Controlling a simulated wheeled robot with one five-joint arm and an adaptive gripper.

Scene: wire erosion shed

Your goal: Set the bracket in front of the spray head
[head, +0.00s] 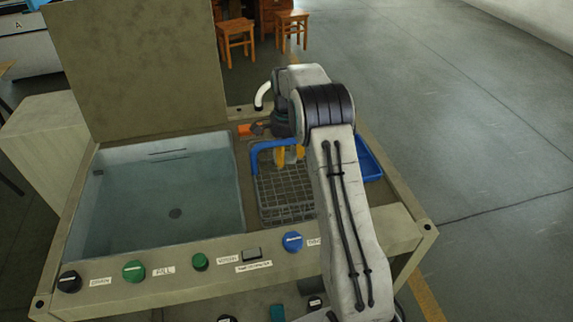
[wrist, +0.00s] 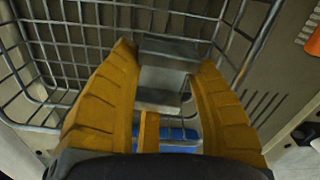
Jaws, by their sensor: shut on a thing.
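My gripper (head: 290,155) is over the wire basket (head: 270,210), its yellow fingers partly hidden by my arm in the head view. In the wrist view my gripper (wrist: 168,75) is shut on a grey, stepped metal bracket (wrist: 170,52), which lies between the two fingers with the basket's wires behind it. I cannot make out the bracket in the head view. I cannot tell for sure which thing is the spray head; a white curved pipe (head: 262,95) stands behind the basket, near my arm.
A water-filled basin (head: 165,200) lies left of the basket, with a raised lid (head: 140,65) behind. A blue bar (head: 265,146) crosses the basket's back edge. An orange object (head: 245,130) lies behind it. A blue tray (head: 368,160) is at right. Knobs line the front panel.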

